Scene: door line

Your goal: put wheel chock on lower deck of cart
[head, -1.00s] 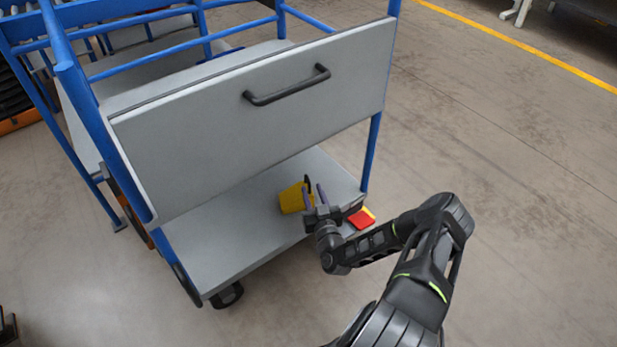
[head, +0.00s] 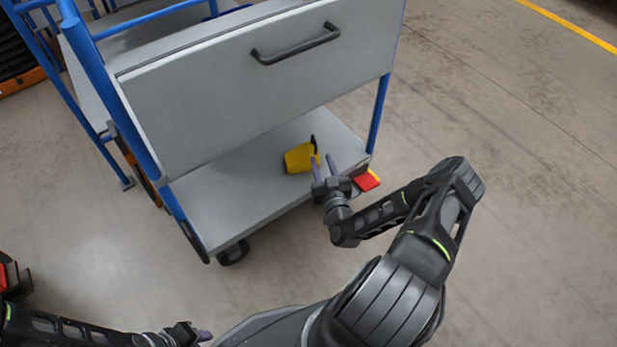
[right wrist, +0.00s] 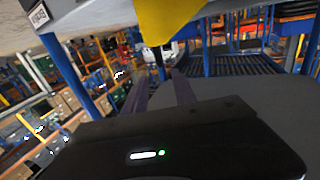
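The yellow wheel chock (head: 299,159) with a black handle rests on the grey lower deck (head: 225,198) of the blue-framed cart, near its right end. In the right wrist view, the chock (right wrist: 172,20) shows as a yellow shape beyond the fingers. My right gripper (head: 324,166) is at the deck's front edge, just right of the chock. Its two purple fingers stand apart with nothing between them. My left gripper (head: 203,336) shows at the bottom edge, away from the cart; its finger opening is unclear.
A grey panel with a black handle (head: 296,45) hangs above the lower deck. A red and yellow piece (head: 367,180) is at the deck's right front corner, close to my right wrist. A red and black object (head: 13,279) is at the left edge. The floor at right is clear.

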